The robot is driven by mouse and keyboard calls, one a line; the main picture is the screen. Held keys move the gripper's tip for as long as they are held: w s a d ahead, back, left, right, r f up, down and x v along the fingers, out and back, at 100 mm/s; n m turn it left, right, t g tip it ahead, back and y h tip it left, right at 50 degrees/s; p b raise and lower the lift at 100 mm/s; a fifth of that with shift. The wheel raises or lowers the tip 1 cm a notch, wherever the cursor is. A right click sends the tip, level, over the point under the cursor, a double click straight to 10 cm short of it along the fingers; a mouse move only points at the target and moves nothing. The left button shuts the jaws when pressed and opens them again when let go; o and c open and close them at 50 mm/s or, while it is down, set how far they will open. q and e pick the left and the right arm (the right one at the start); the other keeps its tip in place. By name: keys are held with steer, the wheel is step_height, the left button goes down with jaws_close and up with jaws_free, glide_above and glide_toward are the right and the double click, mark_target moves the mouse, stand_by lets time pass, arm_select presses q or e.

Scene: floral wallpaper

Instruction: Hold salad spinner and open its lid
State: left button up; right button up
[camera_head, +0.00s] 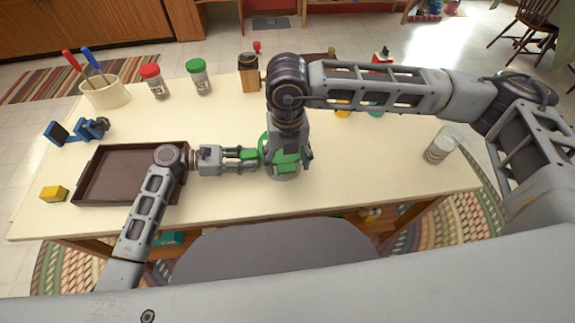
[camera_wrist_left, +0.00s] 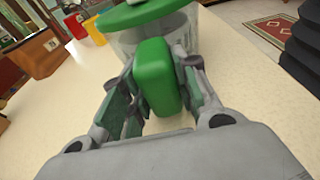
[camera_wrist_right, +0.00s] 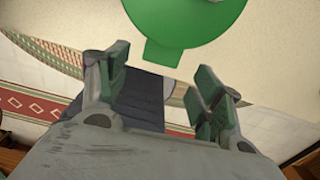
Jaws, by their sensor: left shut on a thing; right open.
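The salad spinner (camera_head: 286,170) stands on the table in front of me, with a green lid and a clear bowl. Its lid (camera_wrist_left: 150,10) and clear bowl (camera_wrist_left: 172,32) show in the left wrist view. My left gripper (camera_head: 250,157) is shut on the spinner's green handle (camera_wrist_left: 160,75), which sticks out from the side. My right gripper (camera_wrist_right: 158,88) is open and empty, pointing down from above. In the right wrist view the green lid (camera_wrist_right: 180,22) lies beyond its fingertips, with a rounded green tab toward me. The right arm hides much of the spinner in the head view.
A brown tray (camera_head: 98,190) lies at left, near a yellow block (camera_head: 54,193) and a blue item (camera_head: 58,131). Red-lidded (camera_head: 154,82) and green-lidded (camera_head: 199,77) jars, a utensil crock (camera_head: 106,93) and a wooden block (camera_head: 248,75) stand behind. A glass jar (camera_head: 440,146) stands at right.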

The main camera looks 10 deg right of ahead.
mark_target(288, 171)
steer(key=shift+f, duration=1.7)
steer(key=c, duration=1.5)
steer(key=shift+o, duration=0.2)
